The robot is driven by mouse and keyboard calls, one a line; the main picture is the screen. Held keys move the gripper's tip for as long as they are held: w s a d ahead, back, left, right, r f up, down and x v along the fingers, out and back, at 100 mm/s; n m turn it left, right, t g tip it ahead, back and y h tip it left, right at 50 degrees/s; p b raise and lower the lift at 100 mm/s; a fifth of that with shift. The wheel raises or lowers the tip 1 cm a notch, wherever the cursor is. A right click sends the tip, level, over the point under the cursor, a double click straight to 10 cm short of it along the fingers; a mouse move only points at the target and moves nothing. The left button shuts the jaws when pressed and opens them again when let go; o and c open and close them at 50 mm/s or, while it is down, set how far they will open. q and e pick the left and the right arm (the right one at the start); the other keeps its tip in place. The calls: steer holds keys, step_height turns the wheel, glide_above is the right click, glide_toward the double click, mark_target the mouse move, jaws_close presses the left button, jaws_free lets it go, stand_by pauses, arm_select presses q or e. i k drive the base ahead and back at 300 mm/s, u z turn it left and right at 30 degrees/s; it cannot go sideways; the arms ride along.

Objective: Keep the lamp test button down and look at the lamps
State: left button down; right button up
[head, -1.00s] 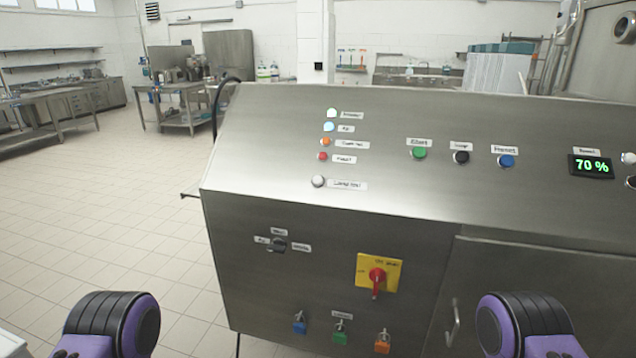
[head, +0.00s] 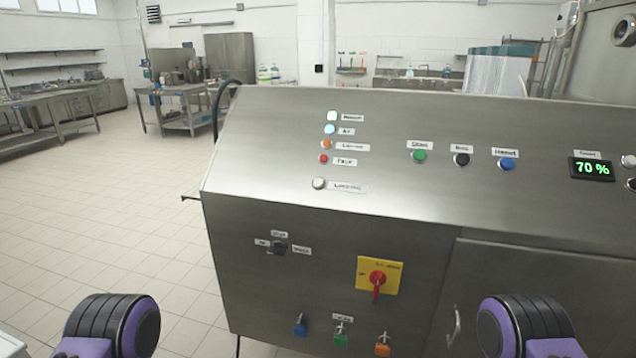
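The lamp test button (head: 319,183) is a round whitish-grey button on the sloped steel panel, with a small label to its right. Above it stands a column of lamps: a pale green-white lamp (head: 332,116), a light blue lamp (head: 330,129), an orange lamp (head: 326,144) and a red lamp (head: 323,158). The top two look bright; the orange and red ones look duller. Nothing touches the button. My two arms show as purple and black parts at the bottom left and bottom right, below and away from the button. Neither gripper's fingers are in view.
Tiled floor lies open at left.

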mark_target(318, 182)
steer(key=k, duration=1.35)
steer(key=z, duration=0.75)
steer(key=i, duration=1.85)
steer(key=u, duration=0.9)
